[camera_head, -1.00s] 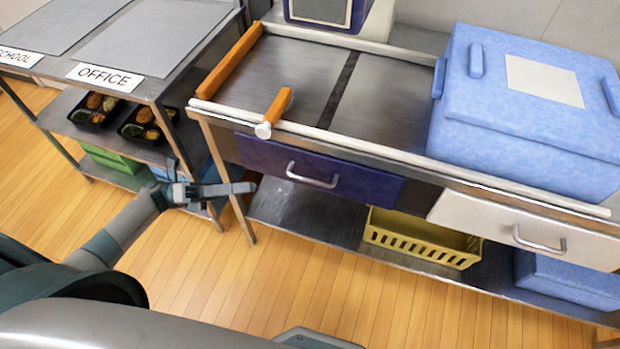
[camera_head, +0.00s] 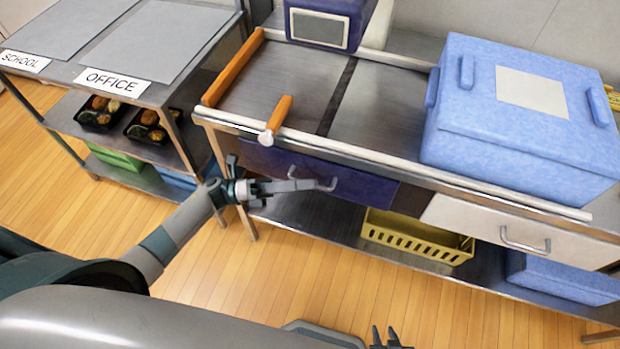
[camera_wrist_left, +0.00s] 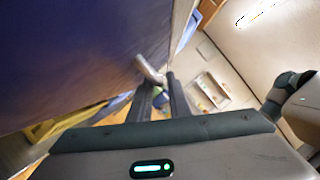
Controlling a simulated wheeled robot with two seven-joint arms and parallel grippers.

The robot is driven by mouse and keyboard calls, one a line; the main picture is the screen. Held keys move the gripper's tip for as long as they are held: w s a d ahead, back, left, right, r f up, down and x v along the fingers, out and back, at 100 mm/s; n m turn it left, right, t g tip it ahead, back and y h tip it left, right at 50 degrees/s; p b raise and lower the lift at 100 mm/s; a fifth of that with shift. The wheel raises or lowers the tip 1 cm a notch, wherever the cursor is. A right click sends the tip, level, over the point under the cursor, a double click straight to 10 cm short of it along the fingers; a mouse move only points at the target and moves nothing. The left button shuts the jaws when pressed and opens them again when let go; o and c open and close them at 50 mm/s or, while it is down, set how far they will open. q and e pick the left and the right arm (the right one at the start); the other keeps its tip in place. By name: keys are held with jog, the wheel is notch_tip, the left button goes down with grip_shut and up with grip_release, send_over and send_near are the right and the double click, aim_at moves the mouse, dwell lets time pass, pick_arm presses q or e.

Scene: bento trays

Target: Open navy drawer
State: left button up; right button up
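The navy drawer (camera_head: 362,188) is closed, flush under the left part of the steel counter, with a silver bar handle (camera_head: 332,184). It fills the upper left of the left wrist view (camera_wrist_left: 70,60). My left gripper (camera_head: 300,184) is at the handle, fingers pointing along the drawer front. In the left wrist view its two fingers are apart, and the handle (camera_wrist_left: 150,70) shows by their tips; I cannot tell whether they touch it. My right gripper (camera_head: 386,336) shows only its tips at the bottom edge, apart and away from the drawer.
A yellow basket (camera_head: 415,240) stands on the shelf below. A white drawer (camera_head: 500,225) is to the right, under a large blue box (camera_head: 520,140). An orange-handled bar (camera_head: 276,115) lies above the navy drawer. The OFFICE rack (camera_head: 115,82) with food trays is left.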

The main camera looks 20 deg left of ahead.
pick_arm(q)
jog(key=shift+x, duration=0.9)
pick_arm(e)
jog(key=shift+s+d+f, duration=0.15)
jog(key=shift+s, duration=0.35)
pick_arm(q)
grip_shut()
jog(key=shift+s, duration=0.1)
